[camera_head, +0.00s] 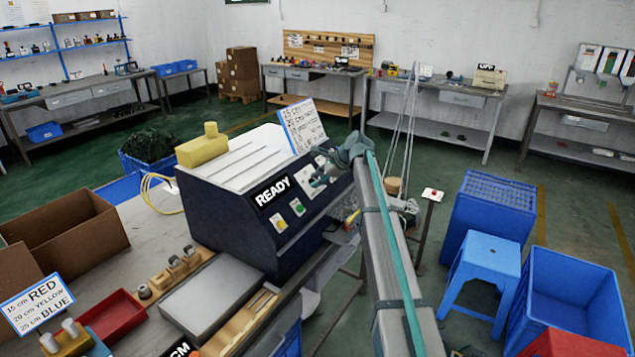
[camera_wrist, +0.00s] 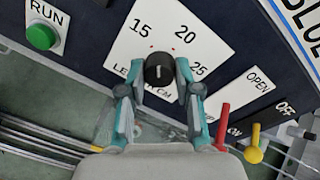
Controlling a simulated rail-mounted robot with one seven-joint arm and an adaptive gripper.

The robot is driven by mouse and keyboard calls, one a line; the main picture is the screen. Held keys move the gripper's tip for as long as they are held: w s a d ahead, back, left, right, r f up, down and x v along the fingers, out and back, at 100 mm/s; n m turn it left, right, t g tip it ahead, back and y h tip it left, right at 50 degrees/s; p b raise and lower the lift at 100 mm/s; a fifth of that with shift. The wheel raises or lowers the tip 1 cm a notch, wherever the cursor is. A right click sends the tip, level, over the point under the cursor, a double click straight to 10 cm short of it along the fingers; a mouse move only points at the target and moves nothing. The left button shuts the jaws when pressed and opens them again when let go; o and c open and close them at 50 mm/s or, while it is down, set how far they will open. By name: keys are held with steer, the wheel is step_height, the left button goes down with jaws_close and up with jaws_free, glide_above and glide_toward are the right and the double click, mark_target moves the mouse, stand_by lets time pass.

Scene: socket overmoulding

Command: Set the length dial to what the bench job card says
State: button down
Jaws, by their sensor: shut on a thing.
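The black length dial (camera_wrist: 159,70) shows in the wrist view on a white plate (camera_wrist: 205,48) marked 15, 20 and 25. A short pale mark shows on its face, but which number it points at is unclear. My gripper (camera_wrist: 157,80) has its teal fingers on both sides of the dial and is shut on it. In the head view my gripper (camera_head: 326,172) is at the front panel of the dark machine (camera_head: 232,215), hiding the dial.
A card (camera_head: 38,303) at lower left lists 15 cm red, 20 cm yellow, 25 cm blue. Another card (camera_head: 302,125) stands on the machine. A green RUN button (camera_wrist: 41,37), red lever (camera_wrist: 222,122) and yellow lever (camera_wrist: 254,146) are near my fingers. READY (camera_head: 272,191) is displayed.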

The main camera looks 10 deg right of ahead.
steer(key=n+b, duration=0.2)
steer(key=n, duration=0.2)
steer(key=shift+n, duration=0.4)
stand_by(0.4)
steer(key=c, duration=0.8)
jaws_free()
steer(key=v, duration=1.2)
steer(key=shift+s+a, duration=0.2)
steer(key=shift+n, duration=0.3)
